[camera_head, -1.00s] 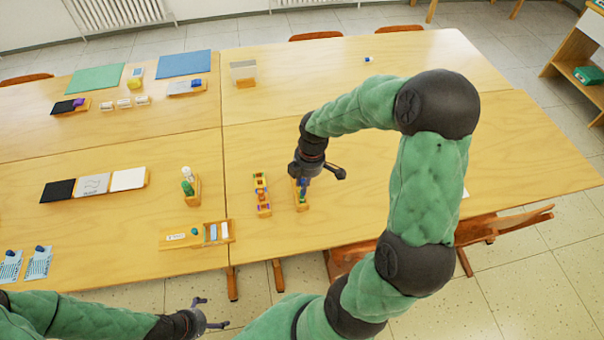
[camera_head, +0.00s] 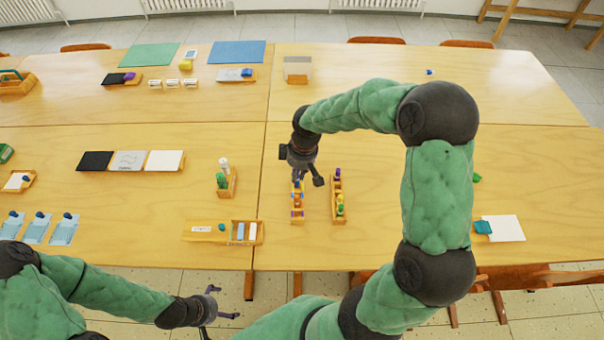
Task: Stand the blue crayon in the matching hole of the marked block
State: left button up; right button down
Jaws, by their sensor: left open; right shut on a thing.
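Two narrow wooden blocks stand side by side near the front of the table. The left block (camera_head: 297,214) has purple and orange marks along it. The right block (camera_head: 338,204) holds several small coloured pieces, with yellow and green ones toward its near end. My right gripper (camera_head: 303,180) points down over the far end of the left block, shut on a small blue thing that looks like the blue crayon (camera_head: 297,186). Its lower tip and any hole under it are too small to make out. My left gripper (camera_head: 222,304) is open and empty, in front of the table edge.
A wooden tray (camera_head: 198,237) and a stand with white and green bottles (camera_head: 228,188) are left of the blocks. A white sheet with a teal piece (camera_head: 508,228) lies far right. The table behind the blocks is mostly clear.

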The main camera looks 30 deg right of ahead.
aim_at(297, 186)
jog(key=shift+f+b, duration=1.6)
jog(key=shift+f, duration=1.05)
jog(key=shift+s+f+b, duration=0.1)
jog(key=shift+f+b, duration=0.55)
jog(key=shift+f, duration=0.7)
dwell(2.2)
jog(key=c, duration=1.1)
grip_release()
jog(key=shift+c, duration=0.2)
jog(key=shift+o, duration=1.2)
